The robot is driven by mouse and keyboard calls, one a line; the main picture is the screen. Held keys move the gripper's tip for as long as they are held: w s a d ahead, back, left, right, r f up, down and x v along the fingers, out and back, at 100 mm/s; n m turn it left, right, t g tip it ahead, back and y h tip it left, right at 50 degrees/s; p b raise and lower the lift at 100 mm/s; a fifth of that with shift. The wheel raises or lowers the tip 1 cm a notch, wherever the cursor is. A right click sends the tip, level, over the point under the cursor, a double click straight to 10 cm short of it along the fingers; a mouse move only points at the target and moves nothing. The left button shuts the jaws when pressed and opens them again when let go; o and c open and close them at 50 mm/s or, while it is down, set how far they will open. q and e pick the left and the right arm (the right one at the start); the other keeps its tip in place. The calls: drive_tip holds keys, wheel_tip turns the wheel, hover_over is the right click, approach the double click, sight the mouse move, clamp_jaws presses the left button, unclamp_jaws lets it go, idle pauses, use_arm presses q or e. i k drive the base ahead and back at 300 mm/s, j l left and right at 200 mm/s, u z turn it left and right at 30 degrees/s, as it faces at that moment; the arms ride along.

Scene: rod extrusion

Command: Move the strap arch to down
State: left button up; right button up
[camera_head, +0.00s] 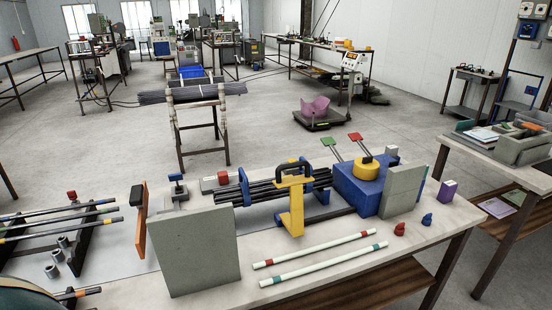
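A black strap arch (293,165) stands in the middle of the workbench, over a bundle of dark rods (262,192). It looks like a raised, upright loop, joined to a yellow bracket (291,215) in front of the rods. Blue end supports (244,187) hold the bundle. The arch's hinge or pivot is too small to make out. Neither of my grippers shows in the head view.
A grey upright plate (194,250) stands at the front left of the bench. Right of the rods is a blue block (358,188) with a yellow knob (366,169). Two white rods (324,264) lie in front. A rack with rods (55,235) stands at the left.

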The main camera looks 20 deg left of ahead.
sight(294, 222)
drive_tip(key=i+l+u, duration=0.15)
drive_tip(key=u, duration=0.2)
drive_tip(key=i+l+u, duration=0.1)
drive_tip(key=l+u, duration=0.25)
drive_tip(key=i+l+u, duration=0.1)
drive_tip(key=l+u, duration=0.25)
